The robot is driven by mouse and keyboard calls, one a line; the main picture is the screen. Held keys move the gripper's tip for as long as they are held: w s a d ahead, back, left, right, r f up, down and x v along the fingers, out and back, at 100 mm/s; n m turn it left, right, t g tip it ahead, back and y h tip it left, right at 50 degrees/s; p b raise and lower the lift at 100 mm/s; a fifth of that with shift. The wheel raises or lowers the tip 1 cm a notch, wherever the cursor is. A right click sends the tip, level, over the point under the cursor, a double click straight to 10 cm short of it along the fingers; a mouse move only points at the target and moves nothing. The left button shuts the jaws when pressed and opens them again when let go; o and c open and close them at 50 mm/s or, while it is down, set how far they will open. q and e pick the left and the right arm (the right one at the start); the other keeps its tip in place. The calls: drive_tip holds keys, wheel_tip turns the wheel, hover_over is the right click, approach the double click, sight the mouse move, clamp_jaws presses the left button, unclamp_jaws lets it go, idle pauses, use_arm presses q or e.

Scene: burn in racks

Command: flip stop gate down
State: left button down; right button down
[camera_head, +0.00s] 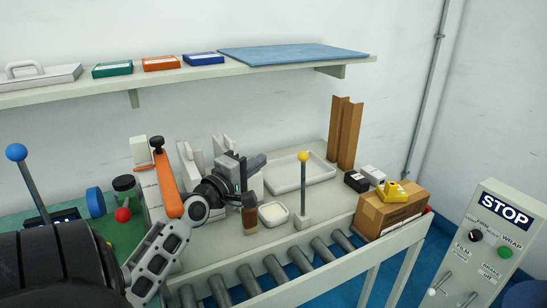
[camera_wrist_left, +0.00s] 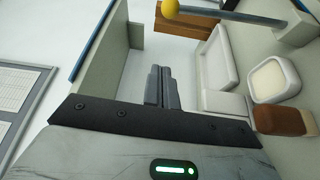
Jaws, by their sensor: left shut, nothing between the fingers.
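An upright grey lever with a yellow ball on top (camera_head: 304,180) stands on a small pale base at the front of the bench, behind the rollers. I cannot tell for sure whether it is the stop gate. In the left wrist view the same yellow-ball lever (camera_wrist_left: 235,14) crosses the top edge. My left gripper (camera_head: 258,162) is left of the lever, above the bench and apart from it. Its two grey fingers, also in the left wrist view (camera_wrist_left: 162,85), are together with nothing between them. My right gripper is not in view.
A white tray (camera_head: 315,180) and small dish (camera_head: 273,222) lie near the lever. A cardboard box (camera_head: 385,212) carries a yellow device (camera_head: 393,191). Rollers (camera_head: 300,259) run along the front. An orange handle (camera_head: 167,178) and blue-ball lever (camera_head: 30,185) stand left. A shelf (camera_head: 290,66) hangs above.

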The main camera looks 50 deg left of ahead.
sight(303, 180)
use_arm(q)
drive_tip(key=w+d+p, duration=0.2)
drive_tip(key=w, duration=0.6)
drive_tip(key=shift+w+d, duration=0.15)
drive_tip(key=shift+d, duration=0.1)
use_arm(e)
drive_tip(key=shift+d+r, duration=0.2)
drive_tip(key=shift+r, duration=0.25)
